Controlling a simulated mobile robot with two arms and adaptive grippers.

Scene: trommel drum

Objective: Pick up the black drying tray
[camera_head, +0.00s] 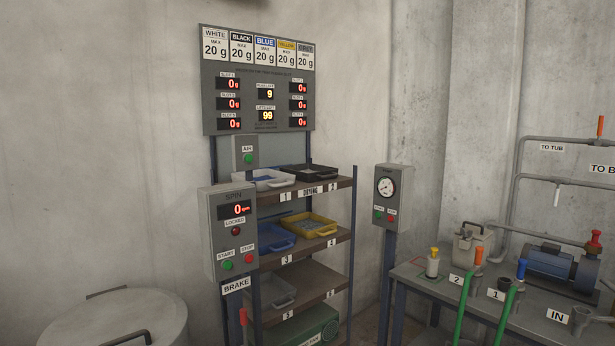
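The black drying tray (315,172) sits on the top shelf of the drying rack, at the right side, behind the number 2 label. Its rim and dark inside show, with what looks like a handle at its front. A white tray (268,180) is just left of it, behind the number 1 label. Neither of my grippers shows in the head view.
The drying rack (340,240) also holds a blue tray (262,240), a yellow tray (309,225) and a grey tray (276,292). A spin control box (233,232) stands at its front left. A gauge box (390,198) stands right. A round drum lid (118,318) is lower left; a pump table (455,290) is lower right.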

